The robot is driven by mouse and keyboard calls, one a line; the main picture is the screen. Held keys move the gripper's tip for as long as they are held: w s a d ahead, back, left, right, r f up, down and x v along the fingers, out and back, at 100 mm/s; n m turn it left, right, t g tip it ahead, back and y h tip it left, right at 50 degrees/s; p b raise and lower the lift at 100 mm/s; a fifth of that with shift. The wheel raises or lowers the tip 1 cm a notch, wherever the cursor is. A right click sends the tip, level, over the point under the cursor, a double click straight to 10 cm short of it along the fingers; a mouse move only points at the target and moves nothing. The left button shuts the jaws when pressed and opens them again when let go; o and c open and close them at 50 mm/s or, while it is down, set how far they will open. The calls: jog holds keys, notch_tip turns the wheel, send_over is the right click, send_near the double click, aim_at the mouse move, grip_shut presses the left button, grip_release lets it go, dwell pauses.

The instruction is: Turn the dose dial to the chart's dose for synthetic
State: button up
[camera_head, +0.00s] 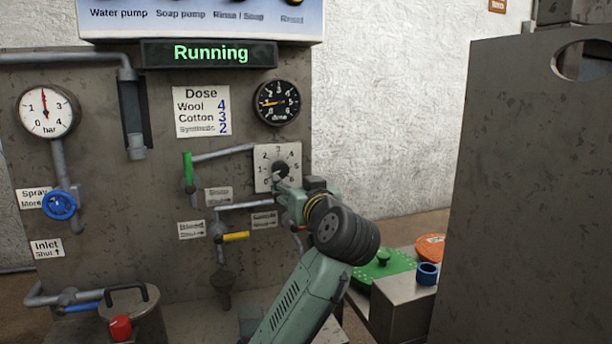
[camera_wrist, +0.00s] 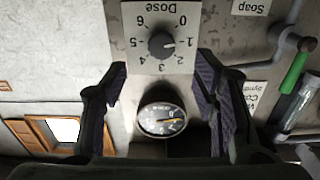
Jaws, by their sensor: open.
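The dose dial is a dark round knob (camera_wrist: 162,46) on a pale plate (camera_wrist: 140,65) numbered 0 to 6. In the wrist view, which is upside down, its pointer mark is near 1. In the head view the plate (camera_head: 263,160) shows and my arm partly hides the knob. The dose chart (camera_head: 202,111) reads Wool 4, Cotton 3, Synthetic 2. A black dose gauge (camera_head: 277,102) above the dial has its needle to the left; it also shows in the wrist view (camera_wrist: 161,119). My gripper (camera_wrist: 158,88) is open, its fingers either side, apart from the knob. It also shows at the dial in the head view (camera_head: 284,180).
A green-handled valve (camera_head: 187,168) and a yellow-handled valve (camera_head: 236,237) sit left of the dial. A sign (camera_head: 210,54) reads Running. A tall grey panel (camera_head: 530,190) stands at the right. A green disc (camera_head: 383,266) lies low behind my arm.

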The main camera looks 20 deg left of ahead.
aim_at(282, 172)
jog(key=p+x, duration=0.2)
jog(key=x, duration=0.8)
jog(key=shift+s+a, duration=0.1)
jog(key=shift+a, duration=0.05)
jog(key=shift+c, duration=0.5)
jog(key=c, duration=1.1)
